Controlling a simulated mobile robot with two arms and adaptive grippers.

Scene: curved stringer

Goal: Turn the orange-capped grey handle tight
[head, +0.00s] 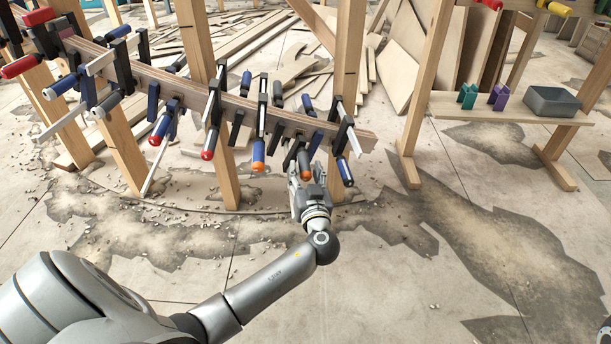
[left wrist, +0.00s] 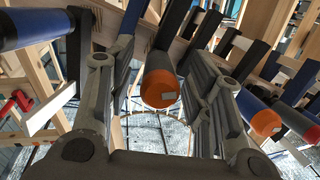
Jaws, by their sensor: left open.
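The orange-capped grey handle (head: 304,160) hangs from a clamp near the right end of the curved wooden stringer (head: 285,118). In the left wrist view the grey handle (left wrist: 160,78) points its orange end at the camera. My left gripper (head: 304,178) is at this handle, coming from below and in front. Its two fingers (left wrist: 158,95) are open, one on each side of the handle, with gaps visible. The handle's far end and its screw are mostly hidden.
A blue handle with an orange cap (head: 258,156) hangs close to the left; more clamps with red or blue handles line the stringer. Wooden posts (head: 222,165) stand behind. A shelf (head: 480,108) at right holds a grey box (head: 552,101). The floor in front is open.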

